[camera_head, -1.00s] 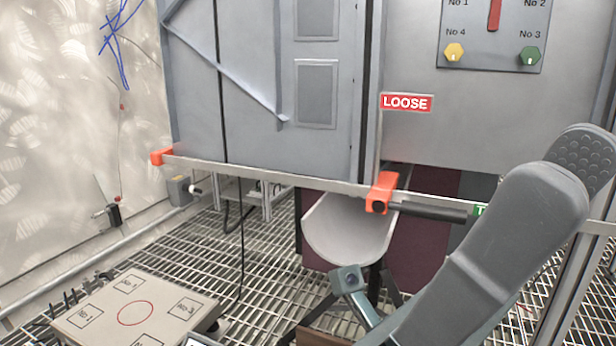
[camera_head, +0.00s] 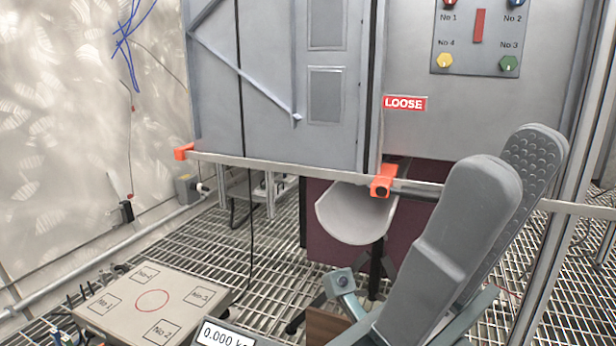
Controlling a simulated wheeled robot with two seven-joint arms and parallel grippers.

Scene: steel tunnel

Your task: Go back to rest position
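My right gripper (camera_head: 515,153) is in the lower right of the head view, its grey fingers pointing up and to the right. A gap shows between the fingers, and the ribbed pad of the far finger is visible, so it looks open. Nothing is seen between the fingers. It is in front of the steel cabinet's lower edge and hides part of the floor and rail behind it. My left gripper is not in view.
A grey cabinet (camera_head: 270,90) has a red LOOSE label (camera_head: 404,103) and a knob panel (camera_head: 480,35). Below are orange clamps (camera_head: 383,182), a curved chute (camera_head: 355,217), a marked platform (camera_head: 128,315) and a scale display (camera_head: 226,335). Grating covers the floor; a post (camera_head: 565,200) stands right.

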